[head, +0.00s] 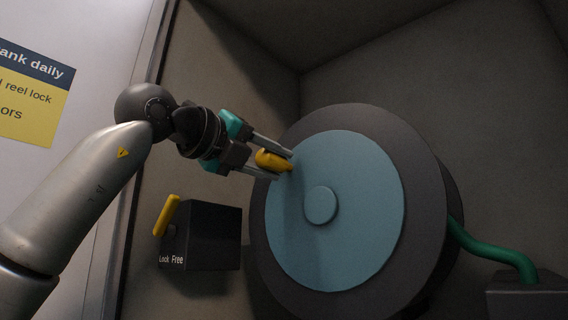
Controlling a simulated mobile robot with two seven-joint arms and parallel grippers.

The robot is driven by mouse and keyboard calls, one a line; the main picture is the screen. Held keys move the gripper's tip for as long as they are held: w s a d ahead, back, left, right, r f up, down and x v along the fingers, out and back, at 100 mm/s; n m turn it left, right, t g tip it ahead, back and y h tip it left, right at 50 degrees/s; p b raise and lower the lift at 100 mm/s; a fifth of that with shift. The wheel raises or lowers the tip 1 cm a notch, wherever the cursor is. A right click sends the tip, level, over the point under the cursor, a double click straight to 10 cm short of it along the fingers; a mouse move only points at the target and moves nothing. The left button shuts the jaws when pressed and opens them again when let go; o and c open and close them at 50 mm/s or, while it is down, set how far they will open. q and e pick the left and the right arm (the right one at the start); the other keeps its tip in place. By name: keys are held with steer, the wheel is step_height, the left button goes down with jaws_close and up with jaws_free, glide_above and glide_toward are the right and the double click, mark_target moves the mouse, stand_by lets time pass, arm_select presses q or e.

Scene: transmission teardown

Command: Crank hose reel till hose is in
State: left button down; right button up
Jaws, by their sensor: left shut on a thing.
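The hose reel is a large dark drum (418,165) with a blue-grey disc face (350,235) and a round hub (320,205) at its middle. A yellow crank knob (272,160) sticks out near the upper left of the disc. My left gripper (284,166) is shut on the crank knob, with one finger above it and one below. A green hose (490,250) runs from the right side of the reel down to a dark box. Most of the hose and any free end are hidden. My right gripper is not in view.
A black lock box (213,236) marked "Lock" and "Free" sits left of the reel, its yellow lever (166,215) tilted up on its left side. A dark box (527,297) stands at lower right. A yellow notice (30,95) hangs at left. Cabinet walls surround the reel.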

arm_select(q)
steer(key=shift+w+a+f+n+b, duration=0.25)
steer(key=shift+a+f+n+b, duration=0.1)
steer(key=shift+f+n, duration=0.15)
steer(key=shift+w+a+f+n+b, duration=0.2)
steer(key=shift+f+n+b, duration=0.15)
steer(key=shift+n, duration=0.15)
steer(key=f+n+b, duration=0.1)
steer(key=a+f+n+b, duration=0.1)
steer(key=shift+w+n, duration=0.35)
steer(key=shift+n, duration=0.05)
steer(key=f+n+b, duration=0.1)
steer(key=n+b, duration=0.1)
steer(key=f+n+b, duration=0.1)
steer(key=shift+w+a+f, duration=0.25)
steer(key=shift+a+f, duration=0.05)
steer(key=shift+f, duration=0.05)
steer(key=shift+f+n+b, duration=0.75)
steer(key=shift+n+b, duration=0.35)
steer(key=shift+w, duration=0.1)
steer(key=shift+c, duration=2.3)
jaws_free()
steer(key=shift+r, duration=0.1)
steer(key=shift+s+a, duration=0.15)
steer(key=shift+s, duration=0.05)
